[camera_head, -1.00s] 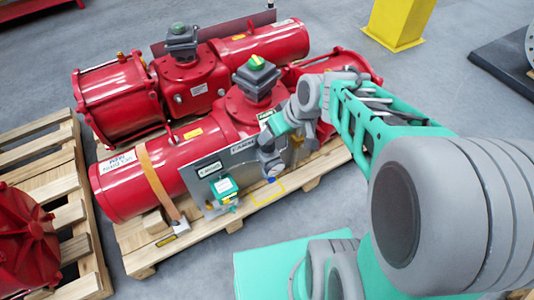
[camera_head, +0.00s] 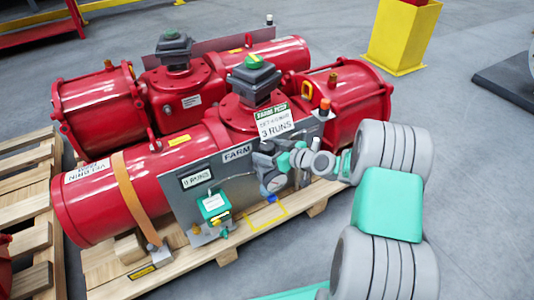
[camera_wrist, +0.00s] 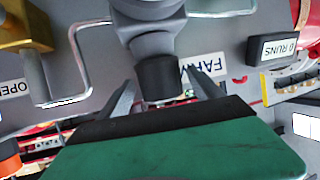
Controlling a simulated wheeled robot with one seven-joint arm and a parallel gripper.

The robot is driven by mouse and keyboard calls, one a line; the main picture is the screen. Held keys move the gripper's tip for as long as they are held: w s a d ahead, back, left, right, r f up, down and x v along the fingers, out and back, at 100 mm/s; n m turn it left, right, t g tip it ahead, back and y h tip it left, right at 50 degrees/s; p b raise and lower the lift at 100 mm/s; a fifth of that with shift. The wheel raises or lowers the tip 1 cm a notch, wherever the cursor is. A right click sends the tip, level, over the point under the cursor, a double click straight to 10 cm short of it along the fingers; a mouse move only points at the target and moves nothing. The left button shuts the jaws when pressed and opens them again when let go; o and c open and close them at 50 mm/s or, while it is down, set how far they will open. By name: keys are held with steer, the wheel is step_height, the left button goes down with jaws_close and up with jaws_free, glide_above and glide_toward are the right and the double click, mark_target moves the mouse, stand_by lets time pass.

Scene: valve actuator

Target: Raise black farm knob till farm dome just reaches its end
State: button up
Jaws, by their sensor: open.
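The black knob (camera_wrist: 158,78) is a short cylinder below a grey fitting in the wrist view. My gripper (camera_wrist: 165,92) is open, with one grey finger on each side of the knob; contact cannot be told. A FARM label (camera_wrist: 203,66) is on the grey panel behind it. In the head view my gripper (camera_head: 298,160) is at the grey panel (camera_head: 235,172), right of its FARM label, and the knob cannot be made out. The nearer red actuator carries a dark indicator housing with a green-topped dome (camera_head: 254,62), which I take for the farm dome.
A teal box (camera_head: 214,204) and a "0 RUNS" plate (camera_head: 196,178) are on the panel's left. A "3 RUNS" sign (camera_head: 275,122) stands above the FARM label. A wooden pallet (camera_head: 115,270) lies beneath. A wire loop (camera_wrist: 80,70) is near the knob.

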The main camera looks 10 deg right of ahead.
steer(key=shift+w+a+f, duration=0.1)
steer(key=shift+w+a, duration=0.05)
steer(key=shift+w, duration=0.1)
steer(key=shift+c, duration=0.3)
steer(key=shift+s, duration=0.1)
steer(key=c, duration=1.3)
steer(key=shift+a+m+h+p, duration=0.1)
steer(key=shift+m+h+p, duration=0.3)
steer(key=shift+h+p, duration=0.1)
steer(key=shift+m+t+h, duration=0.3)
